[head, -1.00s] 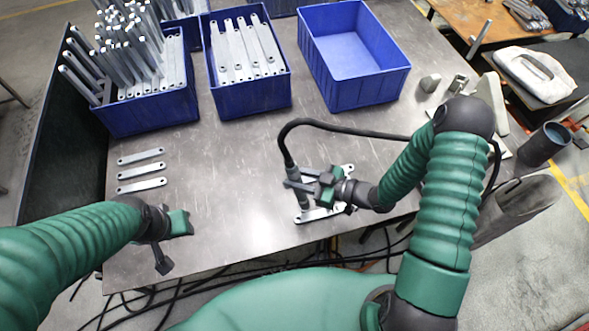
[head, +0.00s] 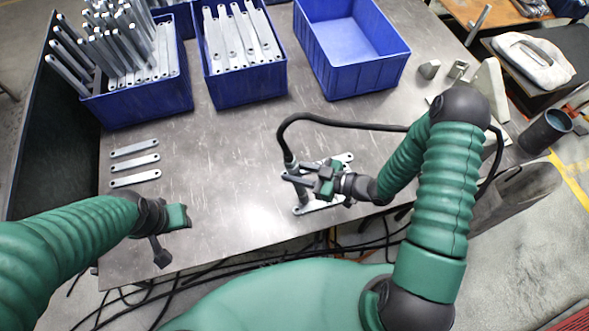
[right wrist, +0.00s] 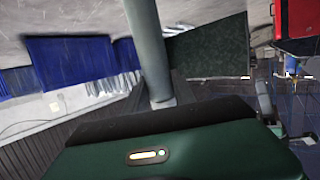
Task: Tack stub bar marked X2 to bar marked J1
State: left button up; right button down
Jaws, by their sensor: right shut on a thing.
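My right gripper (head: 311,184) is shut on a welding torch (head: 290,163) with a black cable, above the front middle of the table. Under it lie several galvanized bars (head: 318,207), partly hidden by the gripper and torch; I cannot tell whether the torch tip touches them. I cannot read any X2 or J1 mark. The right wrist view shows a grey cylindrical shaft (right wrist: 147,50), likely the torch, rising from my green gripper. My left gripper (head: 172,236) looks open and empty near the table's front left, apart from any bar.
Three loose bars (head: 135,162) lie at the table's left. Blue bins with upright bars (head: 140,108) and flat bars (head: 248,92) stand at the back, beside an empty blue bin (head: 352,80). The torch cable (head: 345,123) arcs across the table. The table's middle is clear.

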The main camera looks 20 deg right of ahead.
aim_at(297, 165)
jog(key=shift+f, duration=0.2)
dwell(0.4)
jog(key=shift+s+f+b, duration=0.1)
jog(key=shift+f+b, duration=0.1)
jog(key=shift+b, duration=0.1)
dwell(1.4)
notch_tip(297, 165, up, 6)
jog(key=p, duration=0.4)
jog(key=shift+f+p, duration=0.25)
jog(key=shift+p, duration=0.05)
jog(key=shift+f, duration=0.15)
